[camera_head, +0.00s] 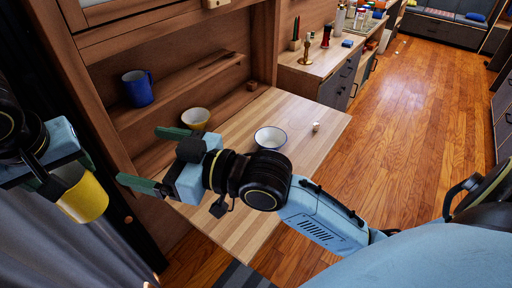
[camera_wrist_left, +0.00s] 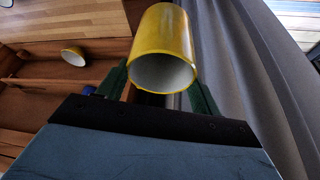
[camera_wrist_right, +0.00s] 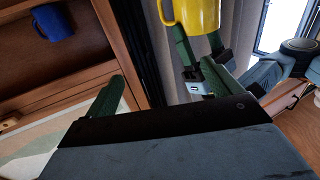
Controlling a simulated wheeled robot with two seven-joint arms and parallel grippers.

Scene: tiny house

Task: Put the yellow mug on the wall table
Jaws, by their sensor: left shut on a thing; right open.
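The yellow mug (camera_head: 84,199) is at the far left of the head view. My left gripper (camera_head: 60,180) is shut on it and holds it in the air, left of the wall table (camera_head: 310,112). The left wrist view shows the mug (camera_wrist_left: 162,35) between the green fingers, its open end facing the camera. The right wrist view shows the mug (camera_wrist_right: 196,12) and its handle. The wall table is a light wooden board against the wooden cabinet. My right gripper (camera_head: 150,160) is open and empty near the table's left side; its arm hides part of the board.
A white bowl with a blue rim (camera_head: 270,138) and a small pale object (camera_head: 316,127) stand on the wall table. A grey curtain (camera_wrist_left: 235,70) hangs beside the held mug.

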